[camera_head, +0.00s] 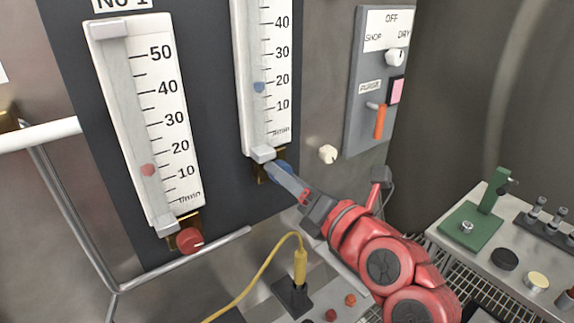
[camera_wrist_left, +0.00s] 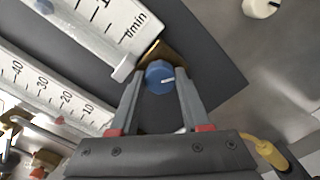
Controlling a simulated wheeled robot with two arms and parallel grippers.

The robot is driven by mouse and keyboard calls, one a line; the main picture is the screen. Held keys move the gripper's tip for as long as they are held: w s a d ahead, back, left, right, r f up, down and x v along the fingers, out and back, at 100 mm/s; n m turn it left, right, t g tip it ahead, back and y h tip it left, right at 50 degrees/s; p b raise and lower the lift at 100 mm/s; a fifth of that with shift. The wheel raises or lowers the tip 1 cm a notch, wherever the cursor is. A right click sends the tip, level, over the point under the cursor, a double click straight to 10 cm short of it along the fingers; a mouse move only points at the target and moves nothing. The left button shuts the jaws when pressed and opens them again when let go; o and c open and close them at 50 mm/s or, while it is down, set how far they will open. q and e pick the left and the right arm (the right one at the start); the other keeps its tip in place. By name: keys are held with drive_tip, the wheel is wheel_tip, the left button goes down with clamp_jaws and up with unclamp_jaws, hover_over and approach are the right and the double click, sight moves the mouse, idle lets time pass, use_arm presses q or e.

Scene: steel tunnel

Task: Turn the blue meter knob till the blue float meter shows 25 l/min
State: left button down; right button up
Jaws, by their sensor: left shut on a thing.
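The blue meter knob (camera_head: 286,168) sits under the right-hand float meter (camera_head: 241,75) on a brass block. In the left wrist view the knob (camera_wrist_left: 159,78) is round and blue with a white mark. My left gripper (camera_head: 277,172) is shut on the knob, one finger on each side, as the left wrist view (camera_wrist_left: 160,88) shows. The blue float (camera_head: 259,87) stands a little below the 20 mark, at roughly 17 to 18 l/min. The fingers hide part of the knob in the head view. My right gripper is not in view.
To the left, the No 1 meter has a red float (camera_head: 148,170) and a red knob (camera_head: 189,240). A cream knob (camera_head: 328,154) and a grey switch box (camera_head: 352,130) with an orange lever lie to the right. A yellow cable (camera_head: 263,267) and a metal rail (camera_head: 180,262) run below.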

use_arm(q)
drive_tip(key=shift+m, duration=0.3)
idle(0.4)
drive_tip(key=shift+c, duration=2)
unclamp_jaws()
